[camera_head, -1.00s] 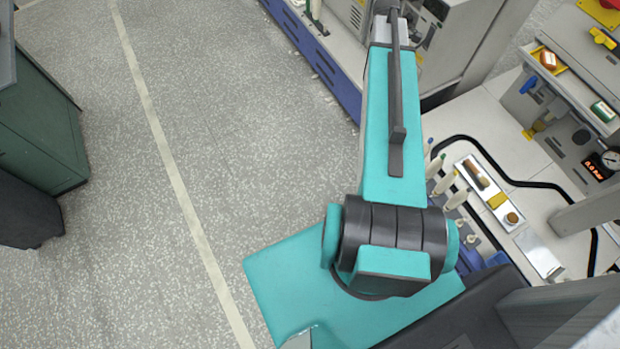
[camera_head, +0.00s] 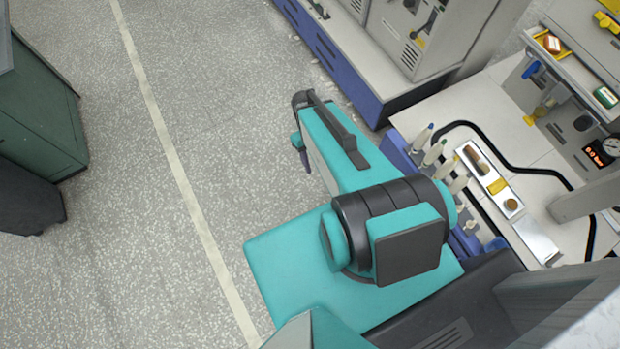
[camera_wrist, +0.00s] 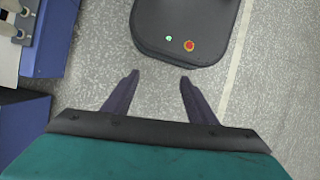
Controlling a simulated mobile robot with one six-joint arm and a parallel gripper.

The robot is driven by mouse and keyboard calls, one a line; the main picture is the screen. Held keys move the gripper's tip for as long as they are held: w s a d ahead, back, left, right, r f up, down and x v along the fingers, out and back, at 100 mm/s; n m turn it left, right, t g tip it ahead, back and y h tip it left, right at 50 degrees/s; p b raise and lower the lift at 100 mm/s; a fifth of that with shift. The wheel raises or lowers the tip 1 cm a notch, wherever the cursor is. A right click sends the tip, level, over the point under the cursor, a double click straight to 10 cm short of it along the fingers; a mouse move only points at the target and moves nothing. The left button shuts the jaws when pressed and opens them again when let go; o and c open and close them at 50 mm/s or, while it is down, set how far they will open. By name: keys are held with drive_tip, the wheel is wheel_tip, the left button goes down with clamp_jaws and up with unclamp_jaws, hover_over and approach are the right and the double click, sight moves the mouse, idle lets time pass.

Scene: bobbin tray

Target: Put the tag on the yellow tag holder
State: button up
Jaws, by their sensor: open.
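My gripper (camera_wrist: 158,80) is open and empty in the wrist view, with its two dark fingers apart over the speckled floor. In the head view my gripper (camera_head: 302,152) hangs left of the bench, over the floor. A small yellow piece (camera_head: 497,186) sits midway along a white tray (camera_head: 485,172) on the bench. Other yellow parts, such as a yellow fitting (camera_head: 541,112), show on the machine. I cannot tell which is the tag holder. I cannot make out a tag in either view.
Several pale bobbins (camera_head: 433,152) stand along the bench's near edge. A black cable (camera_head: 520,183) curves across the bench top. A dark green cabinet (camera_head: 40,110) stands at far left. The floor (camera_head: 200,110) between is clear. A blue cabinet (camera_wrist: 50,40) shows in the wrist view.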

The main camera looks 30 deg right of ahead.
drive_tip(key=s+a+f+m, duration=0.1)
drive_tip(key=s+a+f, duration=0.1)
drive_tip(key=s, duration=0.3)
drive_tip(key=s+a+f+m+g, duration=0.1)
drive_tip(key=s+a+f, duration=0.1)
drive_tip(key=s+a, duration=0.3)
drive_tip(key=shift+a+f, duration=0.25)
drive_tip(key=shift+f, duration=0.1)
drive_tip(key=shift+s+f, duration=0.1)
wheel_tip(320, 180, down, 9)
drive_tip(key=b, duration=0.9)
drive_tip(key=shift+s+f+b, duration=0.15)
drive_tip(key=shift+s+b, duration=0.05)
drive_tip(key=shift+b, duration=0.15)
drive_tip(key=c, duration=0.5)
drive_tip(key=shift+c, duration=0.2)
